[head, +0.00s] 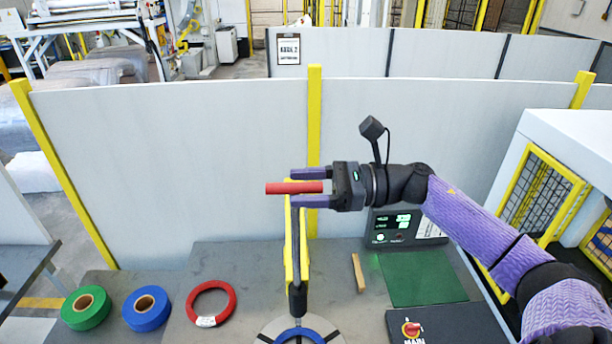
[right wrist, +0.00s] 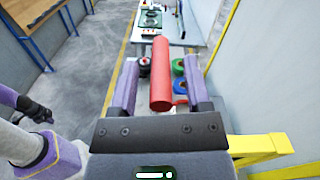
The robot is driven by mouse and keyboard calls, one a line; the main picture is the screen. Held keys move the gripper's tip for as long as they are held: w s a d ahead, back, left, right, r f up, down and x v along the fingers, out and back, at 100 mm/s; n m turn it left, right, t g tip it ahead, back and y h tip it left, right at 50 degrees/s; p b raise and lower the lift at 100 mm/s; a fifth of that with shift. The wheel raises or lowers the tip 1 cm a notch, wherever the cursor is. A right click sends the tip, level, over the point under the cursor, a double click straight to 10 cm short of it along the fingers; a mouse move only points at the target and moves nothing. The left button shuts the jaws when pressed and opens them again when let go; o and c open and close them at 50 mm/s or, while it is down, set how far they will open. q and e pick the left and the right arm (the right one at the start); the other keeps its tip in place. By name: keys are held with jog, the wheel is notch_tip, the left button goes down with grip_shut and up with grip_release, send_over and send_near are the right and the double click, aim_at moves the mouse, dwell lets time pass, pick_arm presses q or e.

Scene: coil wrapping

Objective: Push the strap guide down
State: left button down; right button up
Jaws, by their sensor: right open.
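The strap guide shows in the head view as a dark upright arm (head: 296,245) along a yellow post, with a red bar handle (head: 280,188) sticking out to the left at its top. My right gripper (head: 300,187) comes in from the right with its two purple fingers open, one above and one below the red handle. The right wrist view also shows the red handle (right wrist: 161,75) lengthwise between the spread fingers, with gaps on both sides. The guide's lower end is over a round plate with a blue ring (head: 299,336).
A green coil (head: 86,307), a blue coil (head: 146,308) and a red ring (head: 211,303) lie on the left of the grey table. A small wooden block (head: 358,272), a green mat (head: 421,278) and a control panel (head: 420,328) are on the right. A grey partition stands behind.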

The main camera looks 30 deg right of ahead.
grip_shut()
jog(key=shift+w, duration=0.1)
dwell(1.3)
